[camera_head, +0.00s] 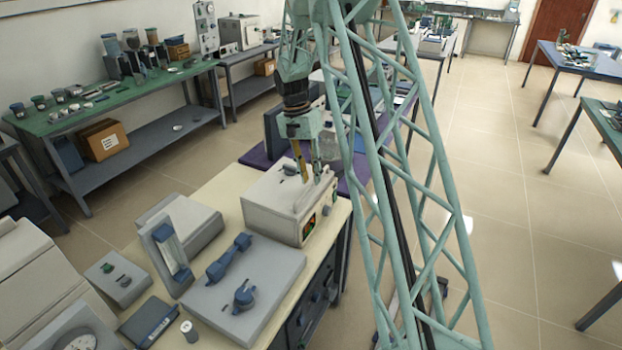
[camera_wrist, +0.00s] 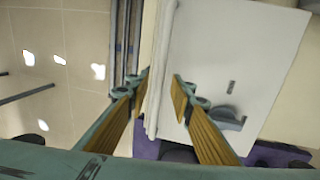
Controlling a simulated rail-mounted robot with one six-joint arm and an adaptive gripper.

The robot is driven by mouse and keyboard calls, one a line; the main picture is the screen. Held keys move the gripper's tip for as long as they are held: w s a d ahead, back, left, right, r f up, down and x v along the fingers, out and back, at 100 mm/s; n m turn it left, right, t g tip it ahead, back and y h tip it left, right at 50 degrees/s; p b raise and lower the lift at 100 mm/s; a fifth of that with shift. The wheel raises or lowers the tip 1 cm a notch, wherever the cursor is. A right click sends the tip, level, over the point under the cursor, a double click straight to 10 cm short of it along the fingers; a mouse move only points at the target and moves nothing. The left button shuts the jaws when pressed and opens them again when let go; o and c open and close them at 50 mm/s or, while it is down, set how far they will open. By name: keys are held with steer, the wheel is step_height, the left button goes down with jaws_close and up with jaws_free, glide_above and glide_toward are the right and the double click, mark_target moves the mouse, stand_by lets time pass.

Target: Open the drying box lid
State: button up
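The drying box (camera_head: 278,216) is a beige box on the cream-topped bench, with a small display on its front end. Its flat, pale lid (camera_head: 271,187) looks shut and has a small dark handle on top. The lid (camera_wrist: 225,50) fills the right of the wrist view, with its blue-grey handle (camera_wrist: 229,119) at lower right. My gripper (camera_head: 309,177) points down at the lid's right edge in the head view. In the wrist view my gripper (camera_wrist: 161,84) has its fingers apart, one on each side of that edge. Contact cannot be told.
Left of the box stand a grey box (camera_head: 180,222), an upright panelled device (camera_head: 165,250) and a flat grey unit (camera_head: 243,290) with blue parts. A dark blue notebook (camera_head: 150,321) lies near the front. Open tiled floor lies to the right.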

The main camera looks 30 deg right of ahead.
steer(key=shift+s+f, duration=0.1)
steer(key=shift+f, duration=0.3)
steer(key=shift+c, duration=0.4)
jaws_close()
steer(key=shift+r, duration=0.15)
